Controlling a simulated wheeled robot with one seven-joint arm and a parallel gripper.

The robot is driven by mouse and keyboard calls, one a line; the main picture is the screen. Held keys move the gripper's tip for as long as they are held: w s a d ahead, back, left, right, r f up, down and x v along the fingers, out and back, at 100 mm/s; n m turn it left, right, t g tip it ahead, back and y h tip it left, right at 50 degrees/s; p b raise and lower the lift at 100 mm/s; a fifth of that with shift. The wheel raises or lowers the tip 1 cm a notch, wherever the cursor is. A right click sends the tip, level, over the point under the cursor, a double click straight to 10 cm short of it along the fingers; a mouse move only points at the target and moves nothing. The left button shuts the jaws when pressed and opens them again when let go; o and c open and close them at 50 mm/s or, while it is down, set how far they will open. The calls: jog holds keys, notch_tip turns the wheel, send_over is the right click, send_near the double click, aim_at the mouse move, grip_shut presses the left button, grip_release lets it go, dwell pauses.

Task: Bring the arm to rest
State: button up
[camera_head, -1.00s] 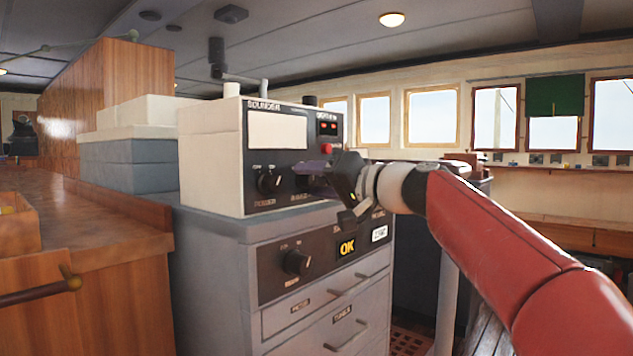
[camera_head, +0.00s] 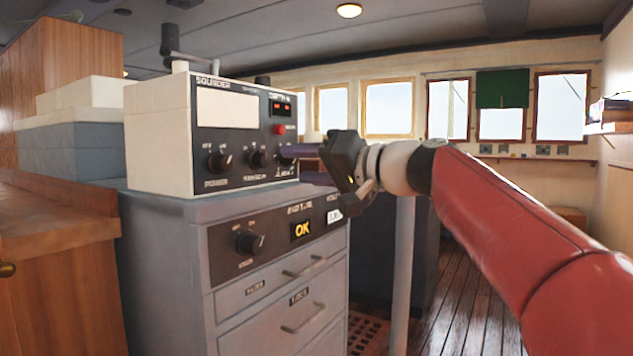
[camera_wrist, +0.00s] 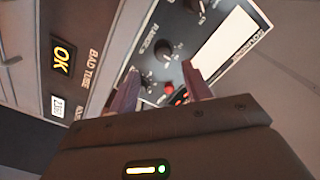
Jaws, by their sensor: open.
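My gripper (camera_head: 312,150) is at the end of my red and white arm, in front of the right end of the sounder unit in the head view. Its purple fingers show in the wrist view (camera_wrist: 162,90), spread apart with nothing between them. The sounder (camera_head: 215,130) is a white box with a black panel of knobs, a red button and a red-lit display. Behind the fingers in the wrist view, its panel (camera_wrist: 175,50) shows tilted, with knobs and red lights. The head view does not show clearly how far the fingertips are from the panel.
The sounder stands on a grey cabinet (camera_head: 180,235) with a lit OK sign (camera_head: 301,230), a knob (camera_head: 250,242) and drawers. A wooden counter (camera_head: 50,230) stands at the left. A white post (camera_head: 401,270) is below my wrist. Open plank floor (camera_head: 470,270) lies behind my arm.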

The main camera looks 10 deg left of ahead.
jog(key=s+d+f+m+h+p, duration=0.1)
jog(key=s+d+f+h, duration=0.4)
jog(key=s+d+f, duration=0.3)
jog(key=s+d+f+m+g+h+p, duration=0.1)
jog(key=s+d+f+h, duration=0.5)
jog(key=f, duration=0.9)
jog(key=s+d+f+m+h+p, duration=0.2)
jog(key=s+d+f+h, duration=0.3)
jog(key=s+d+f, duration=0.6)
jog(key=shift+s+d+f+p, duration=0.2)
jog(key=shift+d+f+p, duration=0.4)
jog(key=shift+d, duration=0.5)
jog(key=n+y+b, duration=0.2)
jog(key=n+y, duration=0.2)
jog(key=y, duration=1.2)
send_near(266, 161)
jog(key=a, duration=0.1)
jog(key=shift+t, duration=0.5)
jog(key=p+x, duration=0.2)
jog(key=x, duration=0.5)
jog(key=shift+w+a+f, duration=0.1)
jog(key=shift+a+f, duration=0.05)
jog(key=shift+a, duration=0.1)
